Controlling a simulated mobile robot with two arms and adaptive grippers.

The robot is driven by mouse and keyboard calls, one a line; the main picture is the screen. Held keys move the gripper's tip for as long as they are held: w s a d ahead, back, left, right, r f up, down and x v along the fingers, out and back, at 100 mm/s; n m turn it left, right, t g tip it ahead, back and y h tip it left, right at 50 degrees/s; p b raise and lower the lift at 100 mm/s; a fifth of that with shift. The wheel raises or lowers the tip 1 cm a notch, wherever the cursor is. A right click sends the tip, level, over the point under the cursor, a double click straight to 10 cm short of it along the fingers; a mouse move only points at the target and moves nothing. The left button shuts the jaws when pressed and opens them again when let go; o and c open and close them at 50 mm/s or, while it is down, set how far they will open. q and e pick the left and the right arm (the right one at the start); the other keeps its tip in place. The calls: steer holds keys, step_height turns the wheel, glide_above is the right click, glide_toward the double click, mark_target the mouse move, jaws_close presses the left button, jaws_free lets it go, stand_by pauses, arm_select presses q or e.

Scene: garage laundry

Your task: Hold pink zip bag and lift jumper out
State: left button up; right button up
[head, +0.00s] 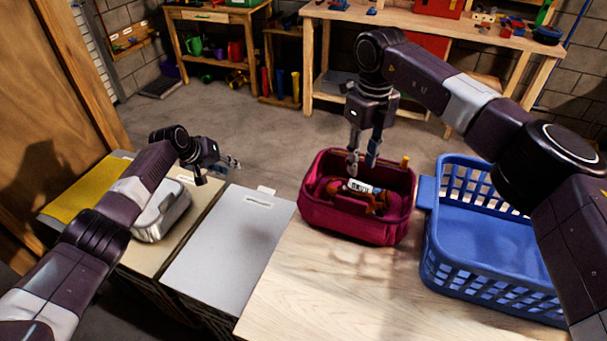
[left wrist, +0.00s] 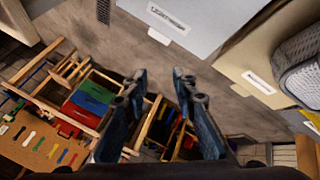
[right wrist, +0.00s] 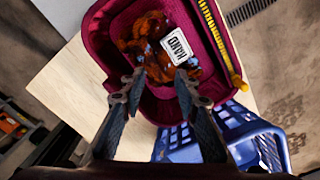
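The pink zip bag (head: 376,232) stands open on the wooden table, with a yellow zip pull (right wrist: 240,83) at one end of its rim. The jumper (head: 338,188), a rust-orange knit with blue flecks, lies bunched inside. It carries a white tag (right wrist: 176,46) reading HAND. My right gripper (head: 363,162) points down over the bag's far side. Its fingers are apart in the right wrist view (right wrist: 160,82), with the jumper beyond the tips and nothing between them. My left gripper (head: 222,163) is open and empty, left of the bag and clear of it.
A blue laundry basket (head: 478,283) stands right of the bag, close to it. The wooden tabletop (head: 320,290) in front of the bag is clear. Workbenches stand behind.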

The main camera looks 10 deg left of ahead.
mark_target(307, 179)
arm_select(q)
steer(key=s+d+r+m+g+h, duration=0.1)
steer(key=s+d+r+m+g, duration=0.15)
steer(key=d+r, duration=0.65)
steer(key=s+d+r+m+g, duration=0.1)
steer(key=s+d+r+m, duration=0.2)
steer(key=d, duration=1)
steer(key=s+d+g+y, duration=0.1)
steer(key=s, duration=0.1)
steer(key=s+d+g+y, duration=0.1)
steer(key=s, duration=0.1)
steer(key=s+d+m+g+y, duration=0.1)
steer(key=s, duration=0.1)
steer(key=shift+d+f, duration=0.1)
steer(key=shift+d, duration=0.15)
steer(key=shift+y, duration=0.3)
steer(key=f, duration=0.7)
steer(key=shift+s+a+f, duration=0.25)
steer(key=shift+f, duration=0.45)
